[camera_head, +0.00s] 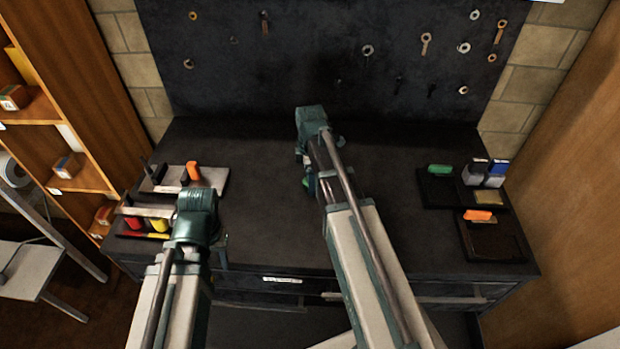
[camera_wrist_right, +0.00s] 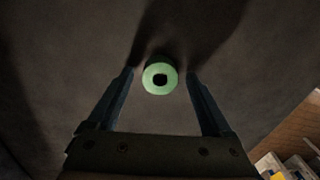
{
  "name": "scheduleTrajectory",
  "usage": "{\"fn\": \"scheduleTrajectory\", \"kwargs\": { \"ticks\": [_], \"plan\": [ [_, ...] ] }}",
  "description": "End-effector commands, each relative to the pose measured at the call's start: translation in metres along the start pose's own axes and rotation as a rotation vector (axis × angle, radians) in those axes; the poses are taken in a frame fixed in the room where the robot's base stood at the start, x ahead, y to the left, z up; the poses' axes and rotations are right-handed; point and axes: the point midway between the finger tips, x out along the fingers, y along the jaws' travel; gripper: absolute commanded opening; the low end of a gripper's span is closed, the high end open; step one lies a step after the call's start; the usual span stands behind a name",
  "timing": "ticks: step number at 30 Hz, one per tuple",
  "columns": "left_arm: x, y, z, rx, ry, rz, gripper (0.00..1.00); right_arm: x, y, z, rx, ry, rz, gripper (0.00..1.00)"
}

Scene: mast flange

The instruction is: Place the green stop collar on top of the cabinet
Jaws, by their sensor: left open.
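The green stop collar (camera_wrist_right: 160,67) is a short ring with a dark hole, seen end-on in the right wrist view. It is on or just above a dark surface; contact is not clear. My right gripper (camera_wrist_right: 160,72) is open, with its fingers on either side of the collar and a gap on each side. My left gripper (camera_head: 221,254) is open near the cabinet's front left edge, apart from the collar.
Grey holders (camera_head: 213,184) with coloured items stand at the left of the top. Black trays (camera_head: 497,244) with green, orange and other items are at the right. A dark pegboard (camera_head: 320,50) with hung tools rises behind. The top between is mostly clear.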

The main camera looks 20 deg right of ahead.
Motion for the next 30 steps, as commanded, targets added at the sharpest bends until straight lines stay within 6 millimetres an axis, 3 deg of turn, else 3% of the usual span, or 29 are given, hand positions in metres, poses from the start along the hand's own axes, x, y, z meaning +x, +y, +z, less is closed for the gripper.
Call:
{"fn": "scheduleTrajectory", "kwargs": {
  "ticks": [14, 20, 30],
  "plan": [
    [-0.007, -0.001, 0.001, 0.000, 0.000, 0.000, 0.47, -0.008, 0.000, 0.000, 0.000, 0.000, 0.000, 0.85],
    [-0.027, -0.003, 0.002, 0.000, 0.000, 0.000, 0.47, -0.027, 0.000, 0.000, 0.000, 0.000, 0.000, 0.85],
    [-0.078, -0.007, 0.005, 0.002, 0.000, 0.000, 0.47, -0.079, 0.000, 0.000, 0.000, 0.000, 0.000, 0.85]
  ]
}}
